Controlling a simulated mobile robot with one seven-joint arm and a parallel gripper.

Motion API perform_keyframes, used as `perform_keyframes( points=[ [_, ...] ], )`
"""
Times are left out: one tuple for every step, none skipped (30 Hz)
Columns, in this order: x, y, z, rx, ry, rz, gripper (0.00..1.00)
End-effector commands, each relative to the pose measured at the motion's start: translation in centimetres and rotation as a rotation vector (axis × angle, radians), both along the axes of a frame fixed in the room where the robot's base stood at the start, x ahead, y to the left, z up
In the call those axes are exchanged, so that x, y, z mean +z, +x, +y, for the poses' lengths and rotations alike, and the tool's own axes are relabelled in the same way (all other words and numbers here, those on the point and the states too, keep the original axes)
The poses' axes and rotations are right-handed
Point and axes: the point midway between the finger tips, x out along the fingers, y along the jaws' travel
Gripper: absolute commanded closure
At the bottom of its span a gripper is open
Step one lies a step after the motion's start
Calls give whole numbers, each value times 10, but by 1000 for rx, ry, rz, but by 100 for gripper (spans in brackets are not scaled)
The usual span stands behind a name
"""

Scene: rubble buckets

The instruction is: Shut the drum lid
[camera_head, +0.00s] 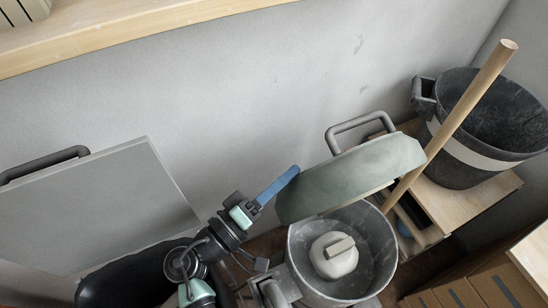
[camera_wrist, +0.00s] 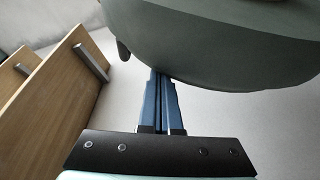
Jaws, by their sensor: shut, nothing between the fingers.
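The drum (camera_head: 292,262) is a grey round metal bucket at the lower middle of the head view. Its lid (camera_head: 355,178) is pale green and stands raised and tilted above the drum's back rim, with a grey loop handle (camera_head: 340,140) on top. The drum's mouth is open. My gripper (camera_head: 294,171) has blue fingers pressed together and empty, just left of the lid. In the wrist view the fingers (camera_wrist: 160,78) point at the edge of the lid (camera_wrist: 225,45), which fills the top. I cannot tell whether they touch.
A white rounded object (camera_head: 330,265) with a small block lies in the drum. A wooden pole (camera_head: 455,120) leans close to the lid's right side. A dark bucket (camera_head: 465,150) stands on a wooden box at right. A grey panel lid (camera_head: 95,210) stands at left. A wall rises behind.

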Motion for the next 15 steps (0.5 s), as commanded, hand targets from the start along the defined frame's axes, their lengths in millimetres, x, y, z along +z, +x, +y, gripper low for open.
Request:
perform_keyframes(
  points=[
    [-14, -10, -5, -5, 15, -31, 100],
    [-17, -15, -7, -5, 23, -52, 100],
    [-19, -21, -10, -4, 34, -80, 100],
    [-21, -25, -11, -4, 43, -100, 100],
    [-24, -30, -13, -4, 51, -120, 100],
    [-27, -35, -15, -3, 61, -147, 100],
    [-29, -39, -17, -4, 69, -164, 100],
    [-31, -43, -18, -4, 76, -183, 100],
    [-34, -48, -20, -4, 86, -206, 100],
    [-36, -51, -22, -4, 92, -223, 100],
    [-38, -54, -23, -3, 99, -240, 100],
    [-41, -59, -25, -4, 108, -259, 100],
    [-43, -61, -26, -4, 114, -275, 100],
    [-45, -64, -27, -3, 120, -290, 100],
    [-47, -67, -28, -3, 126, -307, 100]
  ],
)
